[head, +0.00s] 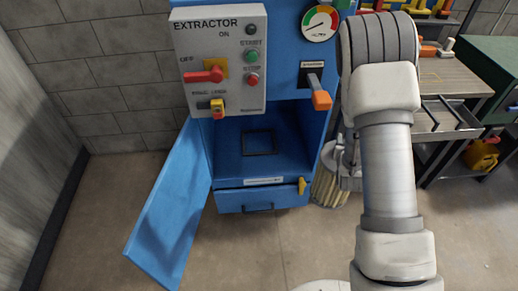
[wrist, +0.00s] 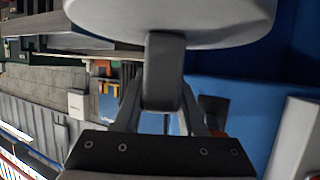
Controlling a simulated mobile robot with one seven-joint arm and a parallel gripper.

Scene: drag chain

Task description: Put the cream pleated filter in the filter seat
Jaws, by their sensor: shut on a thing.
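The cream pleated filter (head: 328,190) shows in the head view right of the blue cabinet, partly behind my arm. My gripper (head: 346,168) is just above it, partly hidden by my arm. In the wrist view, my gripper (wrist: 164,108) is shut on a grey upright grip (wrist: 164,70) under a broad pale round part (wrist: 175,14), which appears to be the filter's end. I cannot tell whether the filter touches the floor. The filter seat looks to be the dark square frame (head: 246,144) on the floor of the cabinet's open bay, with nothing in it.
The blue cabinet's door (head: 170,215) stands open to the left. A control box (head: 222,60) and an orange-tipped lever (head: 319,92) jut out above the bay. A workbench (head: 450,80) stands at right. The front floor is clear.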

